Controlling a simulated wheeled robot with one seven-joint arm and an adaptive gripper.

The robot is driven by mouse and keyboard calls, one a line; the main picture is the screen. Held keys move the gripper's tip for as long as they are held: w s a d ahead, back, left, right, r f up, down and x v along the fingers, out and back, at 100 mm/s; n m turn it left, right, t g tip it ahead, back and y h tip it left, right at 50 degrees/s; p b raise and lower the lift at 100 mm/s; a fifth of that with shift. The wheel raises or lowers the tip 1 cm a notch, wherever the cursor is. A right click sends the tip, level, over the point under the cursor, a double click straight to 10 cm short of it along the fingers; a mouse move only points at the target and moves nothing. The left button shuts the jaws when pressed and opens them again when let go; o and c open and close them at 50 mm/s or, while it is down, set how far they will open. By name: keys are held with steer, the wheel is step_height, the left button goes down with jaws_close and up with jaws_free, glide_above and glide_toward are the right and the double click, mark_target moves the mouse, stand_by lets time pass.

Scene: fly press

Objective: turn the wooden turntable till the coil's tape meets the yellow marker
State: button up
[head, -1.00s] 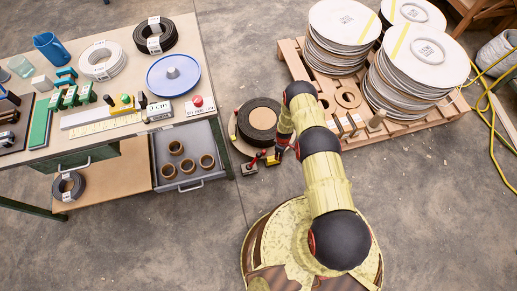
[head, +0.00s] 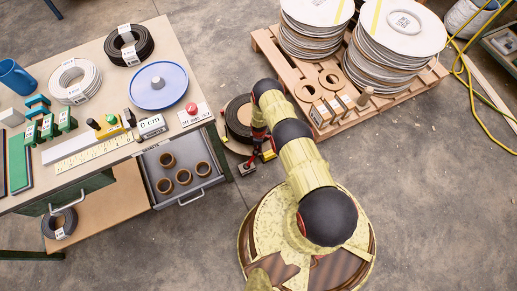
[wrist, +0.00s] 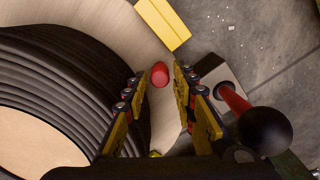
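The wooden turntable (wrist: 110,18) lies on the floor and carries a thick black coil (wrist: 62,75), at left in the wrist view. In the head view the coil (head: 236,121) is partly hidden by my arm. A red peg (wrist: 160,74) stands near the turntable's edge. My gripper (wrist: 160,80) is open, with one finger on each side of the peg and gaps visible. The yellow marker (wrist: 164,24) is a block beyond the fingertips, at the turntable's edge; it also shows in the head view (head: 268,155). I cannot make out the coil's tape.
A grey box with a red lever and black knob (wrist: 263,130) stands close to the right finger. A pallet (head: 268,44) with stacked discs is behind. A workbench (head: 108,25) with an open drawer (head: 205,180) is at left. Bare floor lies right.

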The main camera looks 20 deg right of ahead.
steer(key=shift+f, duration=0.75)
steer(key=c, duration=0.3)
steer(key=c, duration=0.4)
jaws_close()
